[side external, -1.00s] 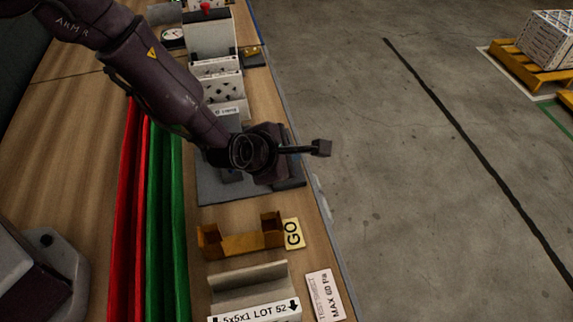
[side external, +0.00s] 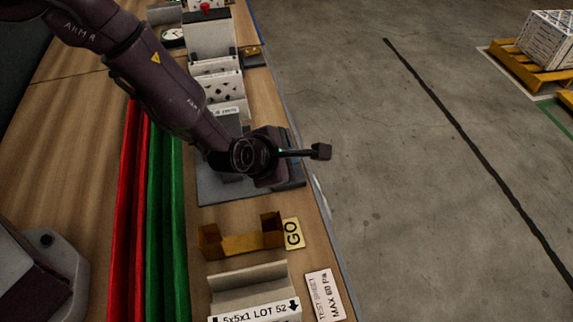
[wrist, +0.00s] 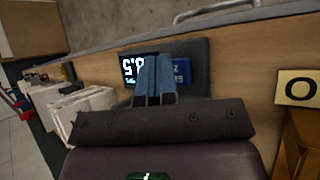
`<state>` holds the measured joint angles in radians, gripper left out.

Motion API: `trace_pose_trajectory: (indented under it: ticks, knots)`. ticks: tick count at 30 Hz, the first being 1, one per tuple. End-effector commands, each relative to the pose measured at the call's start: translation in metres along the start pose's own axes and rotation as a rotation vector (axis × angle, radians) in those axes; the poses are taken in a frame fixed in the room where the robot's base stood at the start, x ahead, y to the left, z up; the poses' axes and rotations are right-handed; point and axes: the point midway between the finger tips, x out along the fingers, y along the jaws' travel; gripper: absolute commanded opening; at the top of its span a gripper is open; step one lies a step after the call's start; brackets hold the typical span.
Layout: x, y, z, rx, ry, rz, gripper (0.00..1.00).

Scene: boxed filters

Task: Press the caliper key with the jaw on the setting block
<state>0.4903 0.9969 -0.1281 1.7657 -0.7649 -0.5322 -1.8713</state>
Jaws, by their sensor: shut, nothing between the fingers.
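In the wrist view my gripper (wrist: 157,62) is shut, its two blue fingers together and empty. The fingers overlap a dark display (wrist: 130,70) with light digits, seen upside down and partly covered. A blue key (wrist: 182,71) with a pale mark lies just right of the fingers. I cannot tell whether the fingertips touch anything. Both lie on a dark plate (wrist: 200,84), which also shows in the side view (side external: 210,190). There my wrist hides the fingers and most of the device. The jaw and setting block cannot be made out.
In the side view a brass-coloured gauge (side external: 240,241) with a GO label (side external: 292,234) stands in front of the plate. A grey holder (side external: 248,285) is nearer. Boxed filters (side external: 222,88) stand behind. Red and green strips (side external: 165,190) run along the left.

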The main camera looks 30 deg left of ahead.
Motion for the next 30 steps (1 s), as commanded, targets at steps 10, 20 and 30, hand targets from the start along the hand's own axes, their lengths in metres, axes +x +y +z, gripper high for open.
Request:
trace_pose_trajectory:
  ticks: [10, 20, 30]
  knots:
    - [0.0011, -0.0011, -0.0009, 0.000, 0.000, 0.000, 0.00]
    - [0.0038, -0.0032, -0.0028, 0.000, 0.000, -0.001, 0.00]
    - [0.0067, -0.0057, -0.0051, 0.001, 0.001, -0.002, 0.00]
